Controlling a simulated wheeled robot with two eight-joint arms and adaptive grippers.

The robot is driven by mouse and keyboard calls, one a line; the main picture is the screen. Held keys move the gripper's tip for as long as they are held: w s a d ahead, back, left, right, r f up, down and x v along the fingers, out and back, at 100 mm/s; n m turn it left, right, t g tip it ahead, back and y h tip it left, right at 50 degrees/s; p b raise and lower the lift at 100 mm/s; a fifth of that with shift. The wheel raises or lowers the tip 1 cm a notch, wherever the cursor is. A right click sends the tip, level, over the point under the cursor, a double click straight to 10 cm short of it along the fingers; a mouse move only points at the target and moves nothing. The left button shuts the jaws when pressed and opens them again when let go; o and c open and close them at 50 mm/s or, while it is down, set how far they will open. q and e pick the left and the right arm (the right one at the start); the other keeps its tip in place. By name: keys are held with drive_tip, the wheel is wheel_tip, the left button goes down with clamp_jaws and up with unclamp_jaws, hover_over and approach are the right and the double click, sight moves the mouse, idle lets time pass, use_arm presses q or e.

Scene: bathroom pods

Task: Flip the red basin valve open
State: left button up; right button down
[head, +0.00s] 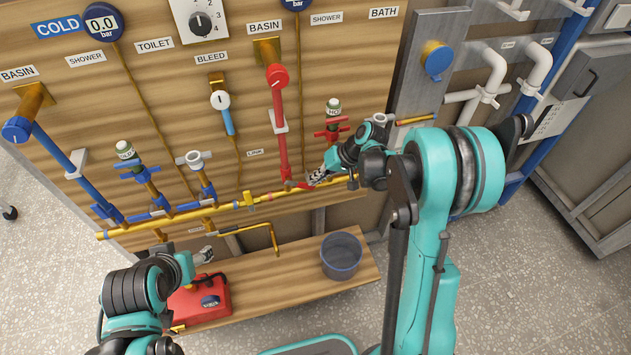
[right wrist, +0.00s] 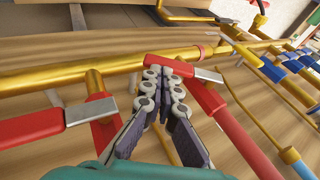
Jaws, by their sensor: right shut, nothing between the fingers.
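The red basin line (head: 281,135) runs down the board from the BASIN label to the yellow pipe. Its red valve lever (head: 303,186) is near the bottom, partly hidden by my gripper in the head view. In the right wrist view the red lever (right wrist: 160,64) lies crosswise to the red pipe, with a grey metal piece at the pipe end. My right gripper (head: 314,178) is shut and empty. Its fingertips (right wrist: 168,76) are close beside the lever; I cannot tell whether they touch. My left gripper (head: 205,255) is low, near the red toolbox, and its jaws are unclear.
A second red lever (right wrist: 40,127) is at the left of the wrist view. The yellow pipe (head: 228,207) crosses the board. A red toolbox (head: 205,303) and a grey bucket (head: 341,260) are on the low wooden shelf (head: 270,298). Blue valves and pipes are at left.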

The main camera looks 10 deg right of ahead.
sight(308, 188)
drive_tip(key=f+b, duration=0.1)
drive_tip(key=a+f+b, duration=0.1)
drive_tip(key=f, duration=0.1)
drive_tip(key=shift+s+f, duration=0.1)
drive_tip(key=shift+f, duration=0.05)
drive_tip(key=shift+a+f+b, duration=0.7)
drive_tip(key=shift+f+b, duration=0.25)
drive_tip(key=shift+b, duration=0.05)
drive_tip(key=shift+r, duration=0.25)
drive_tip(key=shift+r+p, duration=0.6)
drive_tip(key=shift+r, duration=0.05)
drive_tip(key=v, duration=1.2)
